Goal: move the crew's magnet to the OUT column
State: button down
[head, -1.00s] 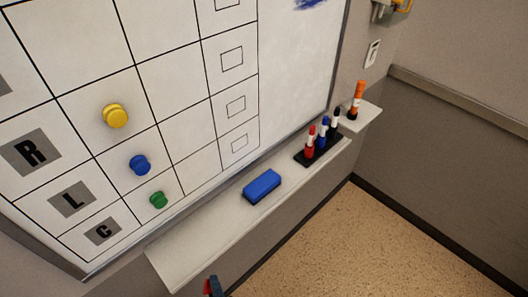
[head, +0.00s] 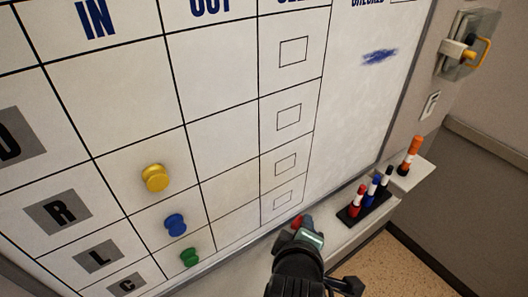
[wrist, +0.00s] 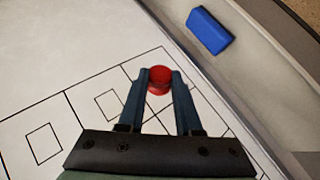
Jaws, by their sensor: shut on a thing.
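A red round magnet (wrist: 159,80) is between the two fingertips of my gripper (wrist: 160,76) in the wrist view. My gripper is shut on it. In the head view my gripper (head: 304,228) is at the board's lower edge, below the small-box column, with a bit of the red magnet (head: 297,221) showing. I cannot tell whether the magnet touches the board. The whiteboard (head: 225,95) has IN and OUT columns. Yellow (head: 155,178), blue (head: 175,224) and green (head: 190,257) magnets are in the IN column, at rows R, L and C. The visible OUT cells are empty.
A tray ledge (head: 345,232) runs under the board. A black holder with several markers (head: 371,200) stands on it, right of my gripper. An orange marker (head: 411,156) stands farther right. A blue eraser (wrist: 209,30) lies on the ledge in the wrist view.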

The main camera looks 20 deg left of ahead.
aim_at(215, 75)
jog(key=s+a+r+m+t+h+p, duration=0.1)
jog(key=a+r, duration=0.2)
jog(key=r, duration=1)
jog(key=a+r+m+h+p, duration=0.1)
jog(key=a+r, duration=0.1)
jog(key=r, duration=1.1)
jog(key=s+a+r+h, duration=0.1)
jog(key=s+r, duration=0.3)
jog(key=s, duration=0.2)
jog(key=shift+t, duration=0.3)
jog(key=shift+w+a+f, duration=0.1)
jog(key=shift+w+a, duration=0.75)
jog(key=shift+a, duration=0.25)
jog(key=shift+w+a+r, duration=0.1)
jog(key=shift+w+a, duration=0.8)
jog(key=shift+a, duration=0.15)
jog(key=shift+w+a+f, duration=0.1)
jog(key=shift+w+a, duration=0.75)
jog(key=shift+a, duration=0.25)
jog(key=shift+w+a+p, duration=0.1)
jog(key=shift+a+p, duration=0.15)
jog(key=shift+p, duration=0.3)
jog(key=c, duration=0.5)
grip_release()
jog(key=shift+d, duration=0.1)
